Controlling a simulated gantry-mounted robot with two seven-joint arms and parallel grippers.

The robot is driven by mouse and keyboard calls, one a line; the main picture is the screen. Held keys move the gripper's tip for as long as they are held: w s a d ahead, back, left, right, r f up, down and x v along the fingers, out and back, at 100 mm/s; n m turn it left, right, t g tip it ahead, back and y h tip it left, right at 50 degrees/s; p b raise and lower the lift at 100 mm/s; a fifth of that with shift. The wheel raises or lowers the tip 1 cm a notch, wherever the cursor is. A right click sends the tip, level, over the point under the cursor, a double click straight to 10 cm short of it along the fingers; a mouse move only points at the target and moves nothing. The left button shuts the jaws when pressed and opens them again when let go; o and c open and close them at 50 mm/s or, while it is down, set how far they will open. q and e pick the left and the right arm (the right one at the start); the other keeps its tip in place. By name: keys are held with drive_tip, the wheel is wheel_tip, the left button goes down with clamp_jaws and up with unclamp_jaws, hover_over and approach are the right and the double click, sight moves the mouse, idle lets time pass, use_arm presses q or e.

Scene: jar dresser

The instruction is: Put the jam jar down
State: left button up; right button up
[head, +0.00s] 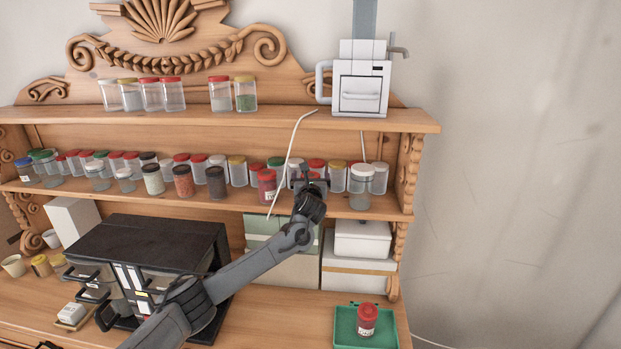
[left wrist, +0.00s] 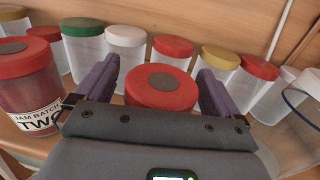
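My left gripper (head: 309,180) reaches the middle shelf of the dresser. In the left wrist view its two fingers (left wrist: 160,72) stand on either side of a jar with a red lid and grey disc (left wrist: 162,87). Little or no gap shows beside the lid; the jar's body is mostly hidden, so I cannot tell whether the fingers grip it. A red jam jar labelled "JAM BATCH TWO" (left wrist: 30,85) stands just left of the gripper; it also shows on the shelf in the head view (head: 267,186). Another red jam jar (head: 367,319) stands upright on a green tray (head: 343,325). My right gripper is not in view.
Several jars (head: 215,182) crowd the middle shelf, with clear jars (head: 360,186) right of the gripper. A white cable (head: 291,150) hangs in front of the shelf. A black organiser (head: 160,245) stands below my arm. The counter beside the green tray has free room.

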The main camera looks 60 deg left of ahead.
use_arm(q)
drive_tip(key=shift+r, duration=0.1)
drive_tip(key=shift+d, duration=0.1)
drive_tip(key=shift+s+d, duration=0.2)
drive_tip(key=shift+d, duration=0.05)
drive_tip(key=b+v, duration=0.4)
drive_tip(key=v, duration=0.7)
drive_tip(key=s+d+f+n+h, duration=0.3)
drive_tip(key=d+f+n+h, duration=0.45)
drive_tip(key=d+f, duration=1.75)
drive_tip(key=s+d+f+n+g+h, duration=0.3)
drive_tip(key=s+d+f+n+h, duration=0.25)
drive_tip(key=s+d+f, duration=0.55)
drive_tip(key=s+d+n+g+h, duration=0.1)
drive_tip(key=s+d+n, duration=0.2)
drive_tip(key=s+n, duration=0.2)
drive_tip(key=s+d+f+n+g+h, duration=0.1)
drive_tip(key=s+n, duration=0.3)
drive_tip(key=s, duration=0.6)
drive_tip(key=shift+d+f+n+g, duration=0.25)
drive_tip(key=shift+d+n+g, duration=0.15)
drive_tip(key=shift+d+g, duration=0.4)
